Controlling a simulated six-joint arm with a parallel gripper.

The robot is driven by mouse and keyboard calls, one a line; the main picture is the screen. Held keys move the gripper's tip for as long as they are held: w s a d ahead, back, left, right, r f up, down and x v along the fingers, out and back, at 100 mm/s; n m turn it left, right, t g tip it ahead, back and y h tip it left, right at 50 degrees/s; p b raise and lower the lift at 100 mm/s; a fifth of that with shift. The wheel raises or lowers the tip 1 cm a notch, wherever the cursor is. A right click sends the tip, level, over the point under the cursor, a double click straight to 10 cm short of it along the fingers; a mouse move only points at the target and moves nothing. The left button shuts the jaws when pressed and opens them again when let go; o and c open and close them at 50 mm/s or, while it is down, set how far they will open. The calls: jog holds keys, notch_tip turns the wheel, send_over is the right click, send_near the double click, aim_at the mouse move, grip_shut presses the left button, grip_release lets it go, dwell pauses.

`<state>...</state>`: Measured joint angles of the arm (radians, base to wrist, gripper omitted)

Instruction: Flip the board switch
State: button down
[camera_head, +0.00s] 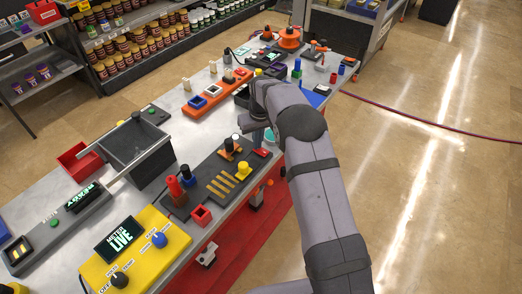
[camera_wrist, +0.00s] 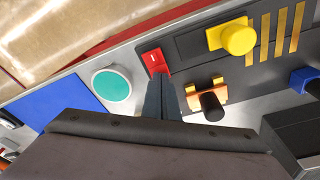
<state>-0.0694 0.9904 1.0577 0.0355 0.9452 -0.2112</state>
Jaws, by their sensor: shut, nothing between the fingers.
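A red rocker switch (camera_wrist: 155,62) sits at the end of the dark board (camera_wrist: 190,45) in the wrist view. In the head view the red switch (camera_head: 262,152) lies at the board's right end, just below my gripper. My gripper (camera_wrist: 163,78) is shut and empty, its fingertips at the near edge of the red switch. I cannot tell whether they touch it. An orange clip-like part with a black knob (camera_wrist: 211,105) stands beside the fingers. In the head view my gripper's fingers are mostly hidden by my wrist.
A yellow knob (camera_wrist: 238,37) and several brass strips (camera_wrist: 281,35) are on the board. A teal disc (camera_wrist: 111,85) and a blue plate (camera_wrist: 52,106) lie left of my fingers in the wrist view. A dark bin (camera_head: 137,150) and a yellow meter box (camera_head: 128,255) stand farther along the crowded bench.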

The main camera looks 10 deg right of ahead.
dwell(0.3)
notch_tip(320, 180, up, 7)
jog(key=p, duration=0.5)
dwell(0.4)
jog(key=shift+f, duration=0.1)
jog(key=s+d+r+m+g+b, duration=0.1)
jog(key=s+d, duration=0.1)
jog(key=s, duration=1.6)
jog(key=s+d+r+m+b, duration=0.1)
jog(key=s+d+m, duration=0.1)
jog(key=s, duration=1.7)
jog(key=shift+d+g+b, duration=0.35)
jog(key=shift+d+g, duration=0.05)
